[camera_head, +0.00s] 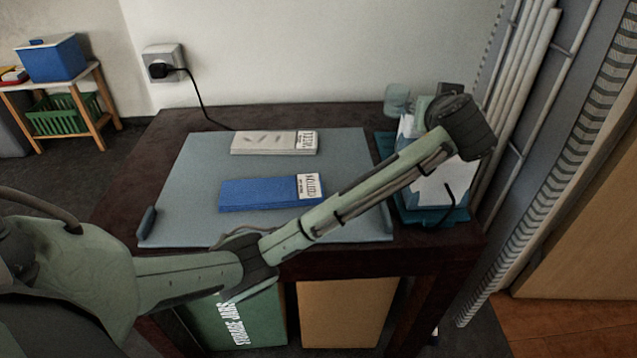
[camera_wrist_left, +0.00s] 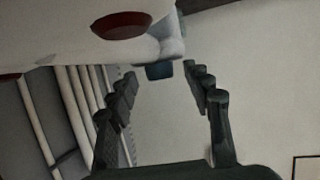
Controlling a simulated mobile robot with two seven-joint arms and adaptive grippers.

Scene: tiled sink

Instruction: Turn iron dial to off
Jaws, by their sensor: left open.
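A white and pale-blue appliance, which looks like the iron (camera_head: 440,188), sits on a teal base (camera_head: 433,215) at the right end of the table, partly hidden by my left arm. My left wrist is over it in the head view and hides the gripper's fingers there. In the left wrist view my left gripper (camera_wrist_left: 160,92) is open, with nothing between its fingertips. A white body with a dark red oval (camera_wrist_left: 121,25) fills the top of that view. A small dark-blue part (camera_wrist_left: 159,71) shows just beyond the fingers; I cannot tell whether it is the dial, or its setting.
A grey-blue mat (camera_head: 205,165) lies on the dark table, with a white box (camera_head: 265,143) and a blue box (camera_head: 255,194) on it. Pale vertical pipes (camera_head: 525,85) stand close on the right. A wall socket (camera_head: 163,63) with a black cord is behind the table.

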